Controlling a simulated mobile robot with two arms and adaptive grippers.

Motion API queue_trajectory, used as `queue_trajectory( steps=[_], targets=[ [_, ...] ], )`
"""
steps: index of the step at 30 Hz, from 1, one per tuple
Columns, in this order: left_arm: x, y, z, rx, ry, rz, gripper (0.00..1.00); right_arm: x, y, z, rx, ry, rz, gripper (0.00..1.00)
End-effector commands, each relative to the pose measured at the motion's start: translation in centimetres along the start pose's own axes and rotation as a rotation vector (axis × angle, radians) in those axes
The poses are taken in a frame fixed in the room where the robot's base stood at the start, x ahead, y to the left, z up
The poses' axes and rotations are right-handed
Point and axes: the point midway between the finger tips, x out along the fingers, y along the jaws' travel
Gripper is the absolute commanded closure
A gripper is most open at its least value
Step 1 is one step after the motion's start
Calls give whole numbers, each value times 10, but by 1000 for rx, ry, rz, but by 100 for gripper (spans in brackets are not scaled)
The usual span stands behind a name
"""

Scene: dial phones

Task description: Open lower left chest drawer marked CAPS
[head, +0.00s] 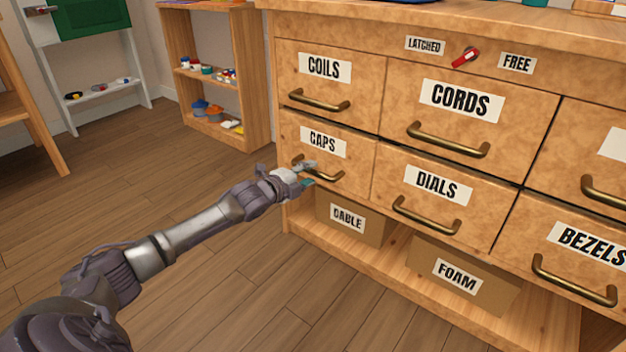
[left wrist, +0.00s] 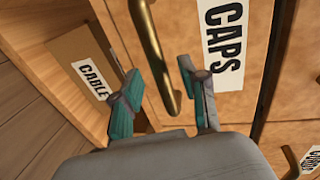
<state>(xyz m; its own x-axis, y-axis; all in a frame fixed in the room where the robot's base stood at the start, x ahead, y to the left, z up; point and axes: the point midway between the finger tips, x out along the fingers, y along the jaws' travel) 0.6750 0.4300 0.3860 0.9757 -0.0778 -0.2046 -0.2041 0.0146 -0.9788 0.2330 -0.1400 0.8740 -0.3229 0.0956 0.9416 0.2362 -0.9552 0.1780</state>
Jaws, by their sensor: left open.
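The CAPS drawer (head: 350,157) is the lower left drawer of the wooden chest and looks shut. Its white CAPS label also shows in the left wrist view (left wrist: 223,45). My left gripper (head: 307,173) is at the left part of the drawer's brass handle (head: 327,176). In the left wrist view the gripper (left wrist: 162,95) is open, with the handle bar (left wrist: 158,60) running down between its two teal-padded fingers. I cannot tell whether a finger touches the bar. The right gripper is not in view.
COILS (head: 318,82), CORDS (head: 461,110), DIALS (head: 431,191) and BEZELS (head: 580,250) drawers surround it. A red latch lever (head: 465,58) sits between LATCHED and FREE labels. CABLE (head: 347,218) and FOAM (head: 464,277) boxes stand on the shelf below. The floor (head: 230,285) in front is clear.

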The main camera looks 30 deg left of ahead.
Motion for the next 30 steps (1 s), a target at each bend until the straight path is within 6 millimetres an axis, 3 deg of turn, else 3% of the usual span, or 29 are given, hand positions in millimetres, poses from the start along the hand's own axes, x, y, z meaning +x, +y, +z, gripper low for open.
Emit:
queue_trajectory(
  steps=[6, 17, 18, 26, 30],
  targets=[
    [21, 1, 0, -1, 0, -1, 57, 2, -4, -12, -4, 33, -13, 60],
    [25, 0, 0, 0, 0, 0, 57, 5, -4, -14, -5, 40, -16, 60],
    [25, 0, 0, 0, 0, 0, 58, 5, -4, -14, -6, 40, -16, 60],
    [25, 0, 0, -1, 0, 0, 100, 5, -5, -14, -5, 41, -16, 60],
    [25, 0, 0, -1, 0, 1, 100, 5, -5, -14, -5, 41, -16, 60]
  ],
)
